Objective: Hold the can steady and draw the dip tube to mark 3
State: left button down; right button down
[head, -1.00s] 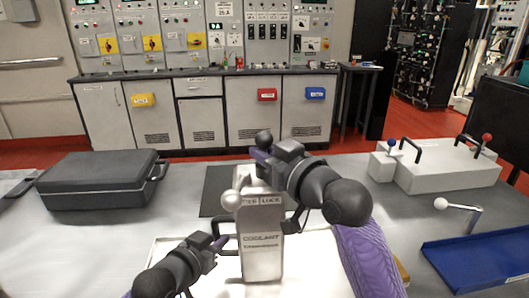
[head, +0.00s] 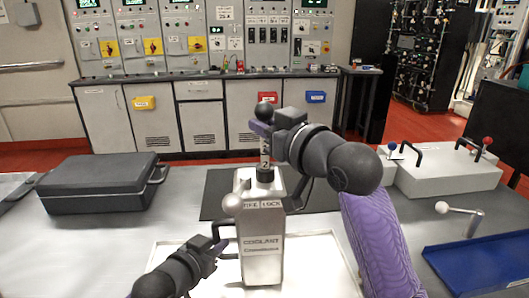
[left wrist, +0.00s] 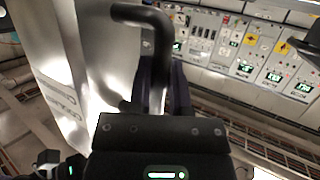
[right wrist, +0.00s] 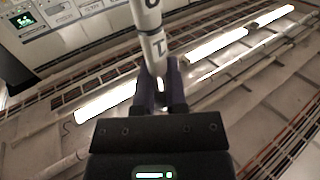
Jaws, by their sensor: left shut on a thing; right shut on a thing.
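The silver coolant can (head: 262,262) stands upright on a white-topped tray (head: 318,262). Its front reads COOLANT, with a TUBE LOCK label above and a pale ball knob (head: 232,204) at its upper left. My left gripper (head: 221,246) is shut on the can's dark side handle, which also shows in the left wrist view (left wrist: 155,40). The dip tube (head: 265,160) stands up from the can's top, with a 2 visible above the dark collar (head: 265,175). My right gripper (head: 264,128) is shut on the tube near its top. The right wrist view shows the marked tube (right wrist: 150,30) between its fingers.
A black case (head: 100,184) lies on the table at left. A grey block with handles and levers (head: 445,175) stands at right, near a crank (head: 462,210) and a blue tray (head: 480,265). A dark mat (head: 215,190) lies behind the can.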

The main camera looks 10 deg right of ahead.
aim_at(269, 108)
notch_tip(269, 108, up, 3)
jog(key=shift+r, duration=0.2)
jog(key=c, duration=0.7)
grip_release()
pick_arm(q)
jog(key=shift+c, duration=2.4)
grip_release()
pick_arm(e)
jog(key=v, duration=1.2)
pick_arm(q)
jog(key=shift+s, duration=0.1)
pick_arm(e)
jog(key=shift+f, duration=0.1)
